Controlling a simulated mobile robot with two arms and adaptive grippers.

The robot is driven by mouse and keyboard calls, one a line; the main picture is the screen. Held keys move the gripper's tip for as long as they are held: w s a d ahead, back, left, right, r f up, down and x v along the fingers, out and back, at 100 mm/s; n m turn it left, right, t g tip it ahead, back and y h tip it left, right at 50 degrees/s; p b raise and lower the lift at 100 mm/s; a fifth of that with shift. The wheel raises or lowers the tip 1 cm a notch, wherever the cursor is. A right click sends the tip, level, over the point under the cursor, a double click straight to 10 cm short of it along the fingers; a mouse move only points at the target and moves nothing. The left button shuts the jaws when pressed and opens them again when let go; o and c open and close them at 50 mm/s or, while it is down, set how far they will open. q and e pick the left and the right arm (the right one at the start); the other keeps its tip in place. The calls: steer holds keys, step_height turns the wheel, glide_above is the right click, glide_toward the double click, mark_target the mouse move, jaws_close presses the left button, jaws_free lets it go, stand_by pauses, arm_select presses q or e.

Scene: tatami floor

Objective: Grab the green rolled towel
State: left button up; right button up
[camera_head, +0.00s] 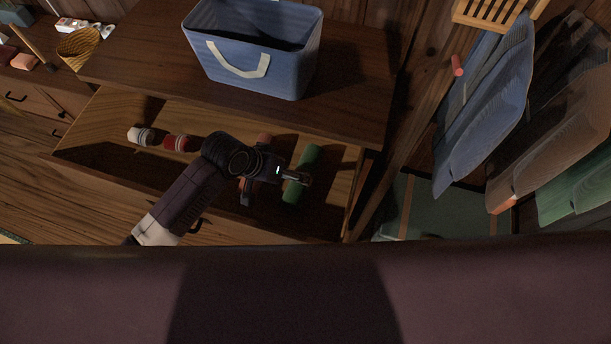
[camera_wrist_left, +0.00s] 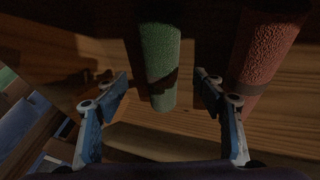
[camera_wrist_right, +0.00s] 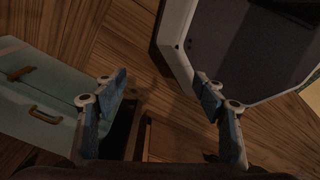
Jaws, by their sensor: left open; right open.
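The green rolled towel (camera_head: 311,156) lies in the open drawer, near its right end. My left gripper (camera_head: 300,178) is over it in the head view and hides its middle. In the left wrist view the green towel (camera_wrist_left: 160,52) runs between the two open fingers of my left gripper (camera_wrist_left: 163,78), with a gap on each side. I cannot tell how deep the fingers are around it. My right gripper (camera_wrist_right: 160,77) is open and empty; it shows only in the right wrist view, away from the towel.
A reddish-brown rolled towel (camera_wrist_left: 266,55) lies close to the right finger in the left wrist view. White (camera_head: 140,136) and red (camera_head: 177,143) rolls lie farther left in the drawer (camera_head: 95,112). A blue basket (camera_head: 262,62) stands on the cabinet top (camera_head: 150,65) above. Garments (camera_head: 490,105) hang at right.

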arm_select(q)
steer(key=shift+d+f, duration=0.1)
steer(key=shift+f, duration=0.45)
steer(key=shift+p+x, duration=0.4)
steer(key=shift+x, duration=1.95)
arm_select(e)
steer(key=shift+d+r, duration=0.4)
steer(key=shift+d, duration=0.05)
arm_select(q)
steer(key=c, duration=0.7)
steer(key=shift+w, duration=0.1)
steer(key=c, duration=0.6)
arm_select(e)
steer(key=shift+a, duration=0.35)
arm_select(q)
steer(key=shift+r, duration=0.15)
arm_select(e)
steer(key=shift+f, duration=0.15)
